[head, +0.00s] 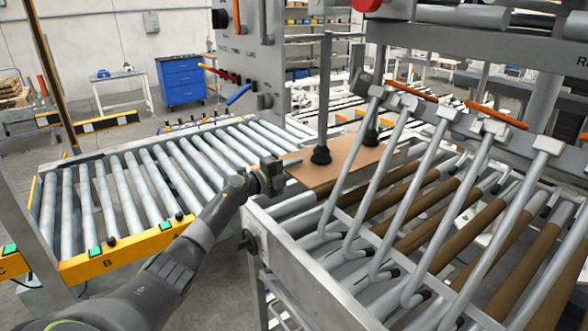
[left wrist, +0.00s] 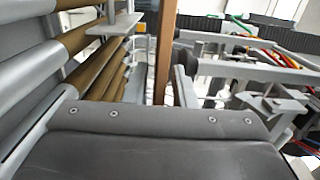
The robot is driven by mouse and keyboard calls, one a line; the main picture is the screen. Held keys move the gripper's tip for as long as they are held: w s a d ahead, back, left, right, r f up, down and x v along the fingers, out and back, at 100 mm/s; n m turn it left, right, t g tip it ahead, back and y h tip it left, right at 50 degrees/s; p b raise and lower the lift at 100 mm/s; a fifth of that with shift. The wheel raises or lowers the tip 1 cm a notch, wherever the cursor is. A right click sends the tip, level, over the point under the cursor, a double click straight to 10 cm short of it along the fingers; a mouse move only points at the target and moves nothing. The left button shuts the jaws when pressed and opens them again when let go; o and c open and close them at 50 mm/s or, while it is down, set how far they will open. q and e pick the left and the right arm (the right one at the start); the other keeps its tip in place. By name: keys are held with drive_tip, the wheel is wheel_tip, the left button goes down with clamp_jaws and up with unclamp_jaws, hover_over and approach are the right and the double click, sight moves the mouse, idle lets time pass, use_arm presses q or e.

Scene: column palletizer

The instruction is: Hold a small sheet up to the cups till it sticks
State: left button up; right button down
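The small brown sheet (head: 340,166) is held out roughly flat over the near edge of the roller frame. My left gripper (head: 284,165) is at its left end, closed on that edge. In the left wrist view the sheet (left wrist: 166,55) shows edge-on as a narrow brown strip. Two black suction cups, a near one (head: 320,155) and a far one (head: 370,136), hang on rods and show over the sheet's upper face. I cannot tell whether they touch it. My right gripper is in neither view.
A grey fork of slanted bars (head: 397,192) stands close to the right of the sheet, above brown-sleeved rollers (head: 435,212). A roller conveyor (head: 150,178) with a yellow front rail lies to the left. A grey panel with handles (head: 243,60) rises behind.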

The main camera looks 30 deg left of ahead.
use_arm(q)
drive_tip(key=shift+o, duration=0.6)
drive_tip(key=shift+s+a+f, duration=0.1)
drive_tip(key=shift+s+a, duration=0.15)
drive_tip(key=shift+s, duration=0.2)
drive_tip(key=p+v, duration=0.5)
drive_tip(key=v, duration=2.1)
drive_tip(key=shift+a, duration=0.25)
